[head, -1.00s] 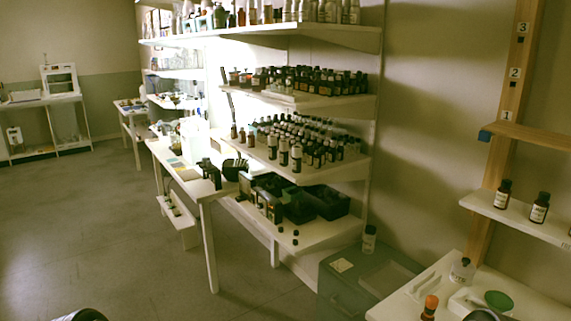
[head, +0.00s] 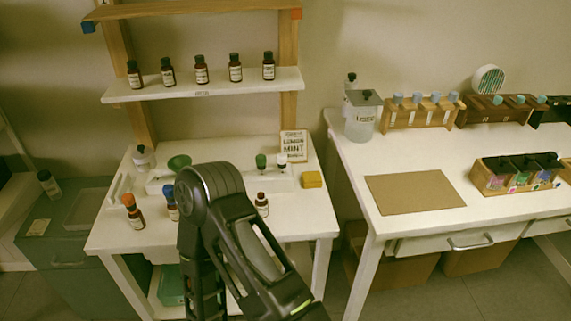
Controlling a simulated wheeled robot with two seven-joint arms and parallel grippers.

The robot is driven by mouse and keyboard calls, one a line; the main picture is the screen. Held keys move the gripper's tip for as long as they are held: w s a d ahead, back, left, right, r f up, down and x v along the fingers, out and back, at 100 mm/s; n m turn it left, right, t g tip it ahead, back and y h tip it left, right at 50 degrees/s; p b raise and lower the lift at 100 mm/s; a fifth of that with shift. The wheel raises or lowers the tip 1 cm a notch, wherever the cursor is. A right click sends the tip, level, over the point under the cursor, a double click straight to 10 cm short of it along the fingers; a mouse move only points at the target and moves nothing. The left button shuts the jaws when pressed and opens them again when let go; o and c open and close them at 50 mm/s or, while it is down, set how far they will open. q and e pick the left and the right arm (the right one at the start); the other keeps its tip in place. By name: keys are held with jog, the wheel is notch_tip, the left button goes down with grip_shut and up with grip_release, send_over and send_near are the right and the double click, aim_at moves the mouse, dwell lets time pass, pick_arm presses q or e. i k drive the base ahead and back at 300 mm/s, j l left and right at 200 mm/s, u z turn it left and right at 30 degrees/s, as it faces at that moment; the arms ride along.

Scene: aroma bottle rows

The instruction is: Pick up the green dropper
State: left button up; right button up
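The green dropper (head: 261,161) stands upright at the back of the small white table in the head view, beside a white-topped dropper (head: 282,160). Both are at a pale rack (head: 222,181), partly hidden by my arm. An arm of mine, apparently the right, rises from the bottom and bends over the table's front, its elbow left of the green dropper. Its forearm runs down out of the picture, and I see no gripper on it. My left gripper is not in view. No gripper is seen at the dropper.
A bottle shelf (head: 205,88) hangs above. A second white table (head: 345,160) stands right.

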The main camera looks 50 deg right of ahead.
aim_at(261, 159)
jog(key=z, duration=1.7)
